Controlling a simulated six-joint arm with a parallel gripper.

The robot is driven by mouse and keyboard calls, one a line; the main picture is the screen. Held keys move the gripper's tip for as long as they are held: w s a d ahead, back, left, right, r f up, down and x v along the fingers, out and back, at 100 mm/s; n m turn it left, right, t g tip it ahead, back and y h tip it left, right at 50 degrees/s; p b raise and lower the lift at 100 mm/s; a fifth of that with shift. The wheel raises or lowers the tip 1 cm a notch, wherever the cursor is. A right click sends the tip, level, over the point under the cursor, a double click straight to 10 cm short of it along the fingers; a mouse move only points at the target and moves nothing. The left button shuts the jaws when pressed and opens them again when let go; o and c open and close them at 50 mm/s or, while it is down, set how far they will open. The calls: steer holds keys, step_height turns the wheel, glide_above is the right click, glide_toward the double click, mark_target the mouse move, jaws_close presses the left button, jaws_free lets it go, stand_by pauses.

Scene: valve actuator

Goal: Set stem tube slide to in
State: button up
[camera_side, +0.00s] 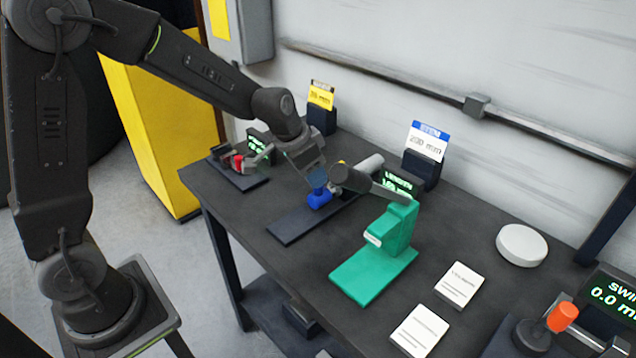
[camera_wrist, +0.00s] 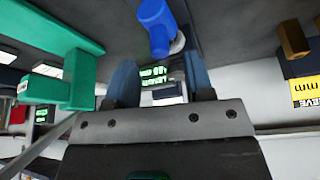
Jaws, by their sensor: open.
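The stem tube slide is a dark base plate (camera_side: 290,225) bearing a light grey tube (camera_side: 369,164) and a blue knob (camera_side: 320,198). The blue knob (camera_wrist: 155,25) also shows at the top of the wrist view, beyond my fingertips. A green-lit length display (camera_side: 398,184) stands behind the slide; its number is too small to read surely. My gripper (camera_side: 318,178) is just above the blue knob in the side view. In the wrist view my gripper (camera_wrist: 160,80) has its two fingers apart with nothing between them. Whether a finger touches the knob I cannot tell.
A green stand (camera_side: 385,245) with a dark arm is close to the right of the slide. A red-handled fixture (camera_side: 240,162) stands to the left. A blue-topped STEM card (camera_side: 427,142) reads about 200 mm. White cards and a white disc (camera_side: 521,245) lie at the right.

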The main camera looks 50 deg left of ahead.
mark_target(320, 192)
steer(key=shift+x, duration=2.25)
jaws_close()
